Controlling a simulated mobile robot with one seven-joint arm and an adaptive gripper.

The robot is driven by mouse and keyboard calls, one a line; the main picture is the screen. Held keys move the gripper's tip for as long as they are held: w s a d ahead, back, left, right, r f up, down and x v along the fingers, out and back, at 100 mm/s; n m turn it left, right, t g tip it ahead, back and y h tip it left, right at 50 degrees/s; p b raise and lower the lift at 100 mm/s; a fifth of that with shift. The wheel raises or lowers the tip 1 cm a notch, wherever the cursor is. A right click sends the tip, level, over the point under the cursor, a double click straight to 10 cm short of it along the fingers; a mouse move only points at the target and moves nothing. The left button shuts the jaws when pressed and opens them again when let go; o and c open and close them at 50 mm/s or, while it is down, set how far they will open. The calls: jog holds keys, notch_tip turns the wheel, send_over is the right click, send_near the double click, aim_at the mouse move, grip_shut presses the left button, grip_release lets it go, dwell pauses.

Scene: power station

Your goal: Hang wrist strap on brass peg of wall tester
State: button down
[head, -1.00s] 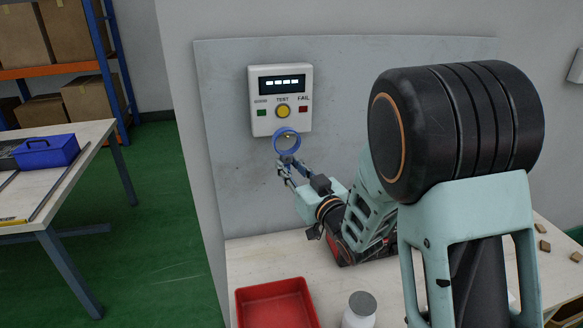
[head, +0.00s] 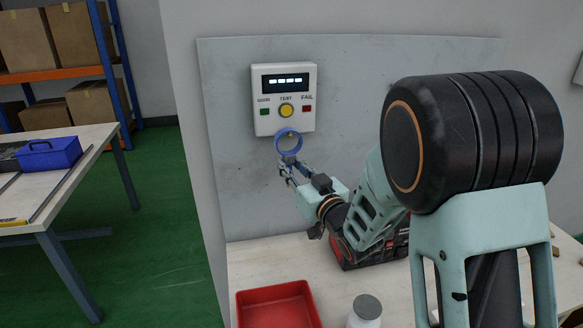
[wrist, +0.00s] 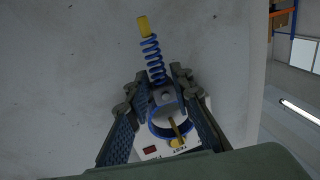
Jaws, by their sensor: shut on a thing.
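The wall tester (head: 284,98) is a white box with a display, a yellow TEST button and green and red lamps. The wrist strap (head: 289,142) is a blue ring standing upright just below the tester. My gripper (head: 290,166) is shut on the strap's grey block. In the wrist view the strap (wrist: 153,127) lies beyond my gripper (wrist: 160,94), with its blue coiled cord and yellow plug trailing upward. The brass peg (wrist: 174,128) shows within the ring's outline there; I cannot tell whether it passes through. The tester (wrist: 160,153) is partly hidden.
The grey wall panel (head: 230,190) is close behind the strap. Below are a red tray (head: 278,306) and a lidded jar (head: 366,310) on the pale bench (head: 255,258). A second table with a blue toolbox (head: 50,153) stands at left.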

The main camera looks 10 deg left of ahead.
jog(key=c, duration=1.6)
grip_release()
